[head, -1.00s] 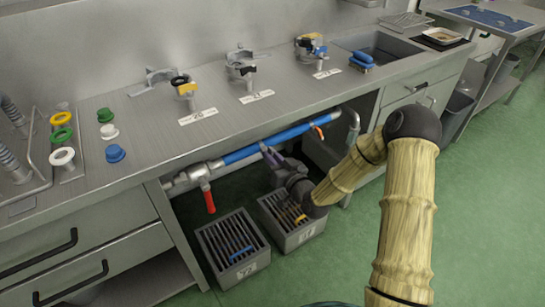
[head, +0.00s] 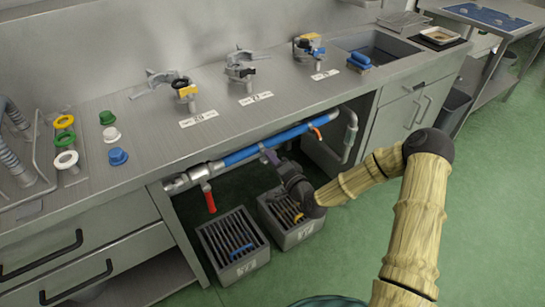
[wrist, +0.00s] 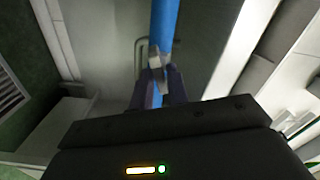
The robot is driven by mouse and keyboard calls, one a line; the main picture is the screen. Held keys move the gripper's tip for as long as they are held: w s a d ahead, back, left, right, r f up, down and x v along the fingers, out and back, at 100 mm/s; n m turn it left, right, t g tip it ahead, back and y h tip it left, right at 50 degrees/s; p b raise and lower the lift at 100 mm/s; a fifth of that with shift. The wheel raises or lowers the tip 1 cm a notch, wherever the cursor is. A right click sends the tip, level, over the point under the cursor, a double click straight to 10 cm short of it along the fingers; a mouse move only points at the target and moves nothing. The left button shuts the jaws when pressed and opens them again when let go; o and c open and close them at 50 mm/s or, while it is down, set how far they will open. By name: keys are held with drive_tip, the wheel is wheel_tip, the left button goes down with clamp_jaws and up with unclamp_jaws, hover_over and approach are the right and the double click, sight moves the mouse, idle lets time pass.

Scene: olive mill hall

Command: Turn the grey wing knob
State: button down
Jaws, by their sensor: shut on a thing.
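The grey wing knob (wrist: 155,59) shows in the wrist view against the blue pipe (wrist: 165,22), between the tips of my gripper's dark purple fingers (wrist: 157,80). My gripper is shut on it. In the head view my gripper (head: 268,155) is at the blue pipe (head: 285,136) under the counter, and the knob is hidden there behind the fingers.
A red-handled valve (head: 209,198) hangs at the pipe's left end, and a small orange lever (head: 317,133) is at its right. Two grey slotted crates, one left (head: 238,268) and one right (head: 300,236), stand below. The counter edge lies close above the pipe.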

drive_tip(key=shift+f+m+p, duration=0.2)
drive_tip(key=shift+m+p, duration=0.15)
drive_tip(key=shift+m, duration=1.65)
drive_tip(key=c, duration=1.5)
unclamp_jaws()
drive_tip(key=shift+d, duration=0.1)
drive_tip(key=p+v, duration=0.1)
drive_tip(key=v, duration=1.6)
drive_tip(key=shift+s+d+p, duration=0.15)
drive_tip(key=shift+s+p, duration=0.05)
drive_tip(key=shift+p, duration=0.15)
